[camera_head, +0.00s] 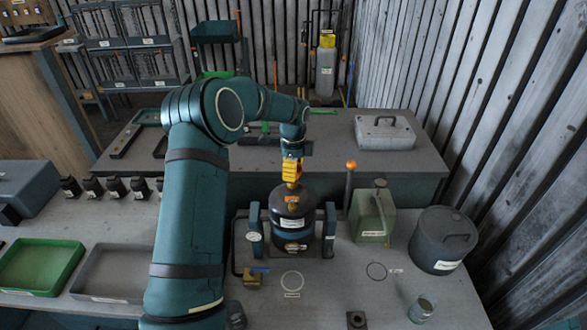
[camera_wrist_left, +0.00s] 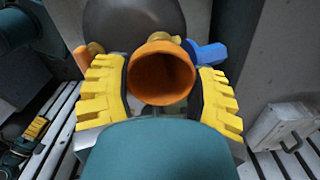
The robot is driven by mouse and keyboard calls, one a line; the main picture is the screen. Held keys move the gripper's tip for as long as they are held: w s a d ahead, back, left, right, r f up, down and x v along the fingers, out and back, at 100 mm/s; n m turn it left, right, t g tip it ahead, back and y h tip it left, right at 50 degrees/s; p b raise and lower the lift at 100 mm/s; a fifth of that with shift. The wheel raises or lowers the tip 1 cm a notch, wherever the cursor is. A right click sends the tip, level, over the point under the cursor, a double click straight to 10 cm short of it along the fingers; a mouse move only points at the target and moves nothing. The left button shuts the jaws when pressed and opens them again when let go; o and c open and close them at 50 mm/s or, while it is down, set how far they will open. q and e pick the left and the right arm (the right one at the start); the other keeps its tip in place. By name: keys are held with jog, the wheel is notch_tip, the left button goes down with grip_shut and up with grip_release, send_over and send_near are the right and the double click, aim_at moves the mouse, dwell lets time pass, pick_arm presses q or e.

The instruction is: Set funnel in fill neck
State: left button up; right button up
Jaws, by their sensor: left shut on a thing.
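My left gripper (camera_head: 292,172) is above the dark rounded tank (camera_head: 291,222), which stands upright in a teal frame on the bench. Its yellow fingers are shut on the orange funnel (camera_wrist_left: 160,72), with one finger on each side. In the left wrist view the wide mouth of the funnel faces the camera, and the dark tank (camera_wrist_left: 130,22) is behind it. The fill neck is hidden by the funnel and fingers, so I cannot tell whether the spout is inside it. My right gripper is not in view.
A green can (camera_head: 373,215) and a dark lidded drum (camera_head: 443,240) stand right of the tank. A glass jar (camera_head: 421,309) is at the front right. Green (camera_head: 38,267) and grey trays lie left.

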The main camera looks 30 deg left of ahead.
pick_arm(q)
jog(key=o, duration=1)
jog(key=shift+c, duration=0.2)
jog(key=shift+o, duration=0.3)
jog(key=shift+r+p, duration=1.4)
jog(key=shift+r, duration=2.1)
